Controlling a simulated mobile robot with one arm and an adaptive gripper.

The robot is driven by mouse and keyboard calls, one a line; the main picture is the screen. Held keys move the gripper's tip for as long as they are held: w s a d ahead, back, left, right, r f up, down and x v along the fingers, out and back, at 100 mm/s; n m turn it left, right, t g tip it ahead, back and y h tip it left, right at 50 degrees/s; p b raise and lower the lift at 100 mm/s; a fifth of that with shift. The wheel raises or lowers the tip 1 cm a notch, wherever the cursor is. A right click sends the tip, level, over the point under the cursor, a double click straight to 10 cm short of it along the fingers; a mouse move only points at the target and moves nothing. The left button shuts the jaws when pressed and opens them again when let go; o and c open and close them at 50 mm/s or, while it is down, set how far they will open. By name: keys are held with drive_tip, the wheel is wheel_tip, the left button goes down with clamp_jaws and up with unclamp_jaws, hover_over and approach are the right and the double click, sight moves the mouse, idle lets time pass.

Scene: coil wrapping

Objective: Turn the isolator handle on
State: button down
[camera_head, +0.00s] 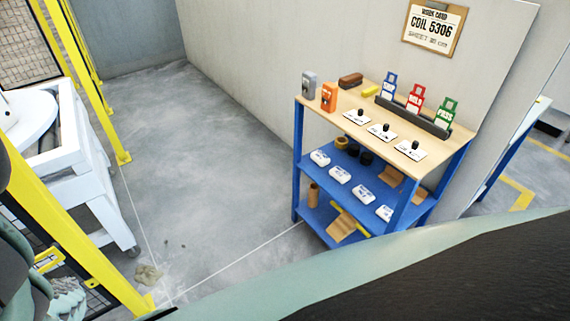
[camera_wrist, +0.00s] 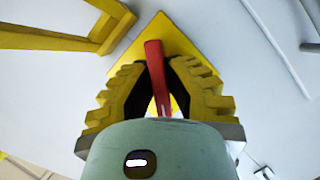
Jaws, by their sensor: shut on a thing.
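A red isolator handle (camera_wrist: 154,56) shows in the wrist view, standing against a yellow plate (camera_wrist: 178,38). My gripper (camera_wrist: 158,78) has its two yellow-and-black fingers closed on the handle from both sides. The handle looks nearly upright in the picture, with a slight tilt. Its lower part is hidden between the fingers and behind the gripper body. The handle does not show in the head view.
In the head view, a blue shelf table (camera_head: 400,195) with a wooden top stands at the right by the wall. Yellow posts (camera_head: 70,235) and a white machine (camera_head: 75,165) are at the left.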

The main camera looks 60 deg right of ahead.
drive_tip(key=shift+a, duration=0.2)
drive_tip(key=shift+d+m, duration=0.15)
drive_tip(key=shift+m, duration=0.25)
drive_tip(key=shift+m+g, duration=0.6)
drive_tip(key=shift+w+f+m+g+b, duration=0.1)
drive_tip(key=shift+m+g+b, duration=0.45)
drive_tip(key=shift+m, duration=0.25)
drive_tip(key=m+g+b, duration=0.1)
drive_tip(key=m+b, duration=0.1)
drive_tip(key=shift+b, duration=0.4)
drive_tip(key=shift+m+g+y+b, duration=0.3)
drive_tip(key=shift+m+g+b, duration=0.5)
drive_tip(key=shift+b, duration=0.3)
